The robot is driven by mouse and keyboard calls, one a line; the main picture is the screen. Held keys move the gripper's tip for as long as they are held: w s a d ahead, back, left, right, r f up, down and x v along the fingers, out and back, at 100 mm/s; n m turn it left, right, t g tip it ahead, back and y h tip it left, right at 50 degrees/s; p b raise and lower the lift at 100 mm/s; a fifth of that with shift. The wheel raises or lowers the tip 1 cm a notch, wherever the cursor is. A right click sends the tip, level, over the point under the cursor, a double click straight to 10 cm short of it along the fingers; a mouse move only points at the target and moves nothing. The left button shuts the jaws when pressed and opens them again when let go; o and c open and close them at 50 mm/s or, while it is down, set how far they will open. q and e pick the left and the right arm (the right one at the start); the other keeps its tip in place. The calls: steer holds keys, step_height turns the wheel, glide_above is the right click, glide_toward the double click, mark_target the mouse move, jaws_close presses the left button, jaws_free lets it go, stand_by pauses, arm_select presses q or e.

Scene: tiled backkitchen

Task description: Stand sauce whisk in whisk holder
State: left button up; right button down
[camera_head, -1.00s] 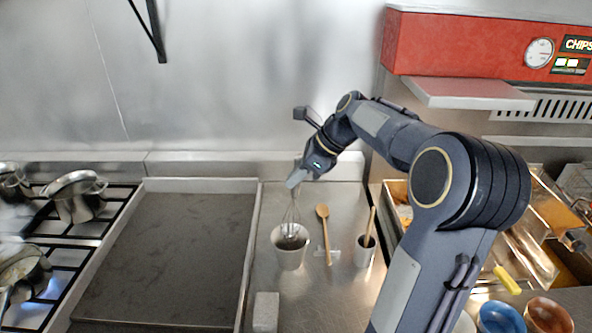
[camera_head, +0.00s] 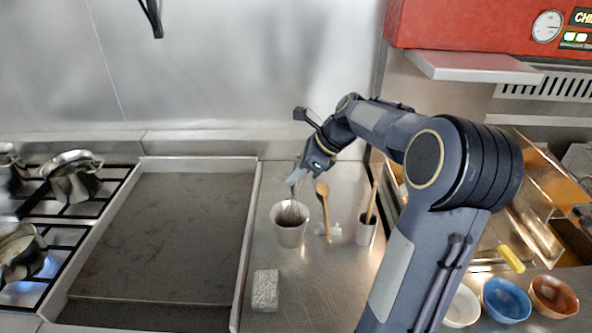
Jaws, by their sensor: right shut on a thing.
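My right gripper (camera_head: 294,179) is shut on the upper part of the sauce whisk (camera_head: 291,208). The whisk is close to upright, with its wire end down in the mouth of a white cup-like holder (camera_head: 290,236). The lower wires are hidden inside the cup, and I cannot tell whether they touch its bottom. The cup stands on the steel counter. My left gripper is not in view.
A wooden spoon (camera_head: 323,205) lies right of the cup. A smaller white pot (camera_head: 365,234) holds a wooden stick. A grey speckled block (camera_head: 265,290) lies in front. A flat griddle (camera_head: 165,235) is left. Bowls (camera_head: 505,299) stand at lower right.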

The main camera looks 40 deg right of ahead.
steer(key=shift+f, duration=0.1)
steer(key=c, duration=1.2)
jaws_free()
steer(key=shift+c, duration=0.2)
steer(key=v, duration=0.8)
